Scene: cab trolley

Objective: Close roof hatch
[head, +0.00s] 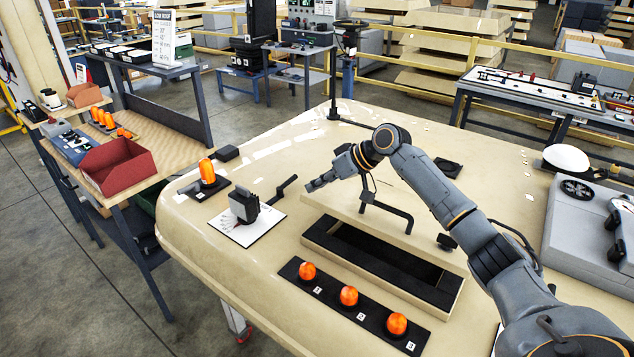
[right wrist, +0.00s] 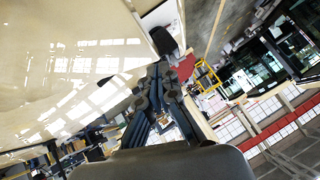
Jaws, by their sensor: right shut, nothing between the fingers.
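The roof hatch is a cream-framed rectangular dark opening (head: 375,262) in the cab roof. Its cream lid panel (head: 425,243) is at the far side of the opening, which is left uncovered. A black bar handle (head: 391,211) is on the lid. My right gripper (head: 313,186) is shut and empty, pointing left, above and to the left of the handle; I see no contact with the lid. In the right wrist view my right gripper's fingers (right wrist: 158,82) are together with nothing between them. My left gripper is in neither view.
Orange beacons 1 (head: 307,271), 2 (head: 349,296) and 3 (head: 396,324) stand on a black strip in front of the opening. Another orange beacon (head: 207,172) and a black device on a white sheet (head: 255,228) are at the left. A grey case (head: 590,225) is at the right.

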